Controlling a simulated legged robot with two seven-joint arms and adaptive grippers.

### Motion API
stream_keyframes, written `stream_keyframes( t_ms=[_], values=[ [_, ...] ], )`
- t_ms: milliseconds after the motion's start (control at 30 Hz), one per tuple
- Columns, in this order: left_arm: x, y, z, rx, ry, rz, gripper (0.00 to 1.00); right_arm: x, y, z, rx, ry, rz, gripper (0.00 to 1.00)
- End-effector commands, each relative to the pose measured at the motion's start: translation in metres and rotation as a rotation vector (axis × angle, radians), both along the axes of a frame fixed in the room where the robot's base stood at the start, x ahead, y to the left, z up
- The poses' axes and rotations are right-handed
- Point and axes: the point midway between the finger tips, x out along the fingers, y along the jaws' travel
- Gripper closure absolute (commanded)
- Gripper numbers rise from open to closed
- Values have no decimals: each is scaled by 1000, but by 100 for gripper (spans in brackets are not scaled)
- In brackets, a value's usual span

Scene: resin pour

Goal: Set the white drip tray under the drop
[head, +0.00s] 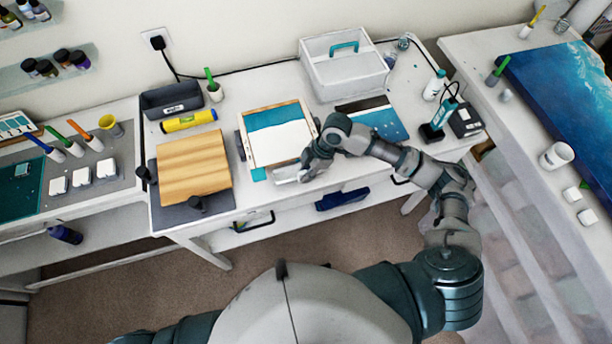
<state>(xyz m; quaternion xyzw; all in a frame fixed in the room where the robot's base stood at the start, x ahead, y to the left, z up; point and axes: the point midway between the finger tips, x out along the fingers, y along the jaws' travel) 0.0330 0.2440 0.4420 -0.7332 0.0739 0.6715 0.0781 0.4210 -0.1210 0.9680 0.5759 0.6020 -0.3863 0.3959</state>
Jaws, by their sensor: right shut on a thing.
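A wood-edged panel (278,143), part teal and part white, lies on the middle white table. A small teal patch (258,174), which looks like the drop, shows at its front left corner. My right gripper (292,174) is at the panel's front edge, just right of that patch. It is shut on a small pale piece that looks like the white drip tray (283,175); the hand hides part of it. Whether the tray touches the table cannot be told. My left gripper is out of view.
Left of the panel are a wooden board (194,165), a yellow tube (189,121) and a dark bin (172,99). A white caddy (345,78) stands behind. A bottle (434,85) and dark devices (465,121) stand at right. The table's front edge is close below the gripper.

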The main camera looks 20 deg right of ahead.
Motion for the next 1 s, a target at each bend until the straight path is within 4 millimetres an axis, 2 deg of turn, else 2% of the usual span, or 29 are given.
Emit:
stream_keyframes(
  t_ms=[167, 333, 367, 400, 467, 767, 867, 1000],
  values=[
    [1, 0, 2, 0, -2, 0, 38, -1, 0, -26, 0, 4, -2, 100],
    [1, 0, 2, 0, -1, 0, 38, 0, 0, -28, -1, 2, -1, 100],
    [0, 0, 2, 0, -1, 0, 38, 0, 0, -28, -1, 2, -1, 81],
    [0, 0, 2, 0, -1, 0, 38, -1, 0, -28, -1, 2, -1, 71],
    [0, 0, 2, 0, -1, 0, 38, -1, 0, -28, -1, 2, -1, 58],
    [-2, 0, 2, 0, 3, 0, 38, 0, -1, -26, -1, 1, -2, 58],
    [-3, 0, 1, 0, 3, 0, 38, 0, -4, -19, -1, -1, -1, 58],
    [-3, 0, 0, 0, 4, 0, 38, 1, -14, 5, -1, -4, -2, 58]
  ],
)
